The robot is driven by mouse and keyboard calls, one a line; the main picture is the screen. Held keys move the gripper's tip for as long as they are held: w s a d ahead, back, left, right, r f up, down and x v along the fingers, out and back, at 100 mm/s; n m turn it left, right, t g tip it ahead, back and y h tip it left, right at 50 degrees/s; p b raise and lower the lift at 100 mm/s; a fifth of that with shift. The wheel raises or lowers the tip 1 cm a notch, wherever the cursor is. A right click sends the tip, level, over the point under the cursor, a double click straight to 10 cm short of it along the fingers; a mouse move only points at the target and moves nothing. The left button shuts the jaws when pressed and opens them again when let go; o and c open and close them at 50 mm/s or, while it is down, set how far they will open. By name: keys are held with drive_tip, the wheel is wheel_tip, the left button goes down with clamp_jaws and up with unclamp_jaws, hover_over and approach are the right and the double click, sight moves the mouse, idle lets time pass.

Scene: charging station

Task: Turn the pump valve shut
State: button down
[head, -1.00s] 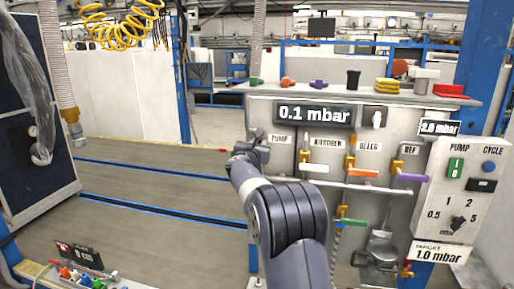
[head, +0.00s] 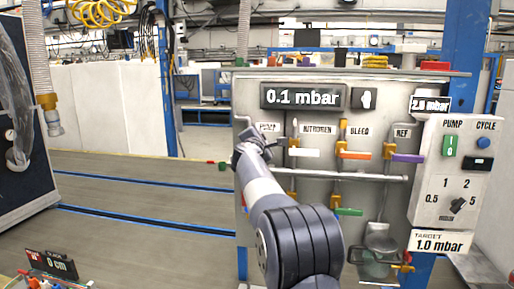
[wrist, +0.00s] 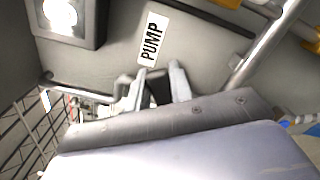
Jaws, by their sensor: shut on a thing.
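My gripper (head: 245,140) is at the left edge of the grey valve panel (head: 385,110), at the pump valve beside the PUMP label (head: 268,127). My gripper and wrist hide most of that valve in the head view. In the wrist view, the two pale fingers of my gripper (wrist: 158,80) close around a dark piece, the pump valve handle (wrist: 159,90), below the PUMP label (wrist: 150,38). How far the handle is turned cannot be made out. The panel display (head: 303,96) reads 0.1 mbar.
To the right are the white nitrogen lever (head: 304,153), orange bleed lever (head: 355,155) and purple ref lever (head: 407,158). A green lever (head: 348,212) sits lower. A horizontal pipe (head: 360,177) crosses the panel.

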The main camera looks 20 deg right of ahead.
drive_tip(key=f+m+b, duration=0.1)
drive_tip(key=m+b, duration=0.1)
drive_tip(key=f+m+b, duration=0.1)
drive_tip(key=m+b, duration=0.1)
drive_tip(key=b, duration=0.1)
drive_tip(key=d+f+m+b, duration=0.1)
drive_tip(key=f+m+b, duration=0.1)
drive_tip(key=shift+s+m, duration=0.35)
drive_tip(key=shift+m, duration=0.05)
drive_tip(key=shift+b, duration=0.3)
drive_tip(key=c, duration=1.2)
unclamp_jaws()
drive_tip(key=shift+c, duration=0.2)
drive_tip(key=shift+s, duration=0.1)
drive_tip(key=b+v, duration=0.3)
drive_tip(key=v, duration=0.7)
drive_tip(key=shift+s+a+b, duration=0.25)
drive_tip(key=shift+a+b, duration=0.05)
drive_tip(key=shift+b, duration=0.1)
